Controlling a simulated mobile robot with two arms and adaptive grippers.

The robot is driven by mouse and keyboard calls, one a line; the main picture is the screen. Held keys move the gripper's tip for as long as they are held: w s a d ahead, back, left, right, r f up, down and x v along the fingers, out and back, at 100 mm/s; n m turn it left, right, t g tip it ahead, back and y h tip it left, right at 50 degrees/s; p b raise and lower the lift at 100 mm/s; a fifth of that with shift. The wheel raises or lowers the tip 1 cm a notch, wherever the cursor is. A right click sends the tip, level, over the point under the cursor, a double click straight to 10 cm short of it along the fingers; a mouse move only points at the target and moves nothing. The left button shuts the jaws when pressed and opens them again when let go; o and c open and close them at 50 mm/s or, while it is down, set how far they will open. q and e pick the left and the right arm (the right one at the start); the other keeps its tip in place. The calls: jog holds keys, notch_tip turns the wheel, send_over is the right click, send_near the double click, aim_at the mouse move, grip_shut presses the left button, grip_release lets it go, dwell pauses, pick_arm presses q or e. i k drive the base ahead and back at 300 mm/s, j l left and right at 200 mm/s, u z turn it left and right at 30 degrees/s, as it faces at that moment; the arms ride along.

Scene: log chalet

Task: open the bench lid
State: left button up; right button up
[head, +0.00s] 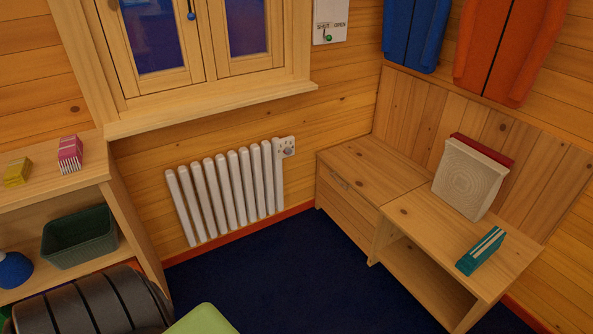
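The wooden bench (417,207) stands along the right wall in the corner. Its left section has a flat top panel, the lid (372,163), which lies level and looks shut. The right section is lower-fronted and open underneath. Nothing lies on the lid. Neither of my grippers shows in the head view.
Shelves (128,215) stand left. Blue floor (290,275) is clear before the bench.

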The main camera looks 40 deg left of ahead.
aim_at(381, 177)
jog(key=u, duration=1)
jog(key=i+j+z, duration=0.1)
jog(key=i, duration=0.6)
